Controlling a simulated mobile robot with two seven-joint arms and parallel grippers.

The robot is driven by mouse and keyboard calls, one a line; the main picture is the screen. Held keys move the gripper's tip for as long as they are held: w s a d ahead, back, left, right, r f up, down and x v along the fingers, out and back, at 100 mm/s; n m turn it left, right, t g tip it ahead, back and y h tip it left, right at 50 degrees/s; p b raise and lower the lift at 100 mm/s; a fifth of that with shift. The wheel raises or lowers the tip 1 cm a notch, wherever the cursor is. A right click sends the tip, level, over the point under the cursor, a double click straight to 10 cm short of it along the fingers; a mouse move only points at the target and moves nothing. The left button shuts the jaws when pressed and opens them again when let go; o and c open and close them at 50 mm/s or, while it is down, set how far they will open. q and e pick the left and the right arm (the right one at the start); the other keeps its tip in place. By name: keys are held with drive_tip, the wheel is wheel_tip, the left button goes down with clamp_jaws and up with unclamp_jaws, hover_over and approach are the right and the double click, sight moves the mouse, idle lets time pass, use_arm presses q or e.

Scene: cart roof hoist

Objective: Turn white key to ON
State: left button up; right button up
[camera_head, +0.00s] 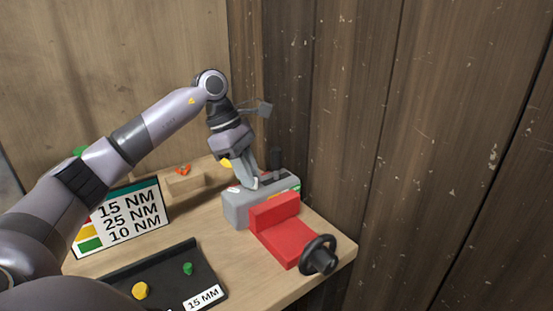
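My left gripper (250,178) reaches down from the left arm to the top of a grey box (238,211) on the bench. Its fingertips are at the box's top, near a small red-and-white mark and dark parts. A green mark shows at the box's right edge. I cannot make out the white key apart from the pale fingertips, and no ON label is readable. The gripper's fingers overlap in this view, so its opening is unclear. My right gripper is not in view.
A red vise (275,222) with a black handwheel (318,255) stands in front of the box. A sign (128,216) reads 15, 25 and 10 NM. A black tray (163,284) holds yellow and green pieces. An orange piece lies on a wooden block (184,184). Wood walls close the back and right.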

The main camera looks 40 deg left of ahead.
use_arm(q)
drive_tip(key=shift+o, duration=0.7)
wheel_tip(320, 180, up, 5)
drive_tip(key=p, duration=0.4)
drive_tip(key=shift+r+p, duration=0.15)
drive_tip(key=shift+p, duration=0.25)
drive_tip(key=shift+r+p, duration=0.3)
drive_tip(key=shift+r, duration=0.6)
drive_tip(key=shift+f, duration=0.1)
